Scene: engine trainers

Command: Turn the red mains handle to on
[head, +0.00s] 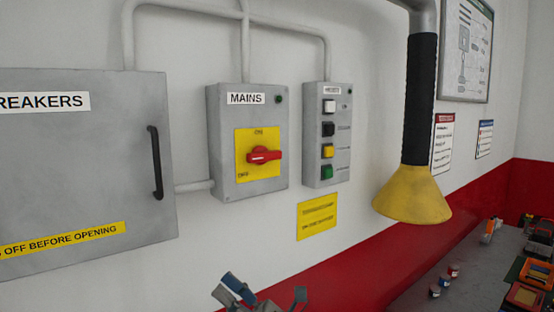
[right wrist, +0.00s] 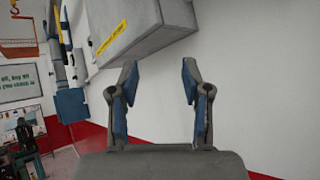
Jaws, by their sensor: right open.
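The red mains handle (head: 264,155) sits on a yellow plate (head: 258,175) on the front of the grey MAINS box (head: 225,130). The handle lies about horizontal. The plate has small lettering above the handle and at its lower left. My right gripper (head: 268,298) shows at the bottom edge of the head view, below the MAINS box and apart from it. In the right wrist view the right gripper (right wrist: 162,85) is open, with nothing between its fingers. The handle does not show in that view. My left gripper is not in the head view.
The grey BREAKERS cabinet (head: 80,170) with a black pull handle (head: 156,162) is to the left. A grey button box (head: 326,135) is to the right. A yellow extraction hood (head: 412,195) hangs farther right, above a grey bench (head: 465,275). Wall below the MAINS box is clear.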

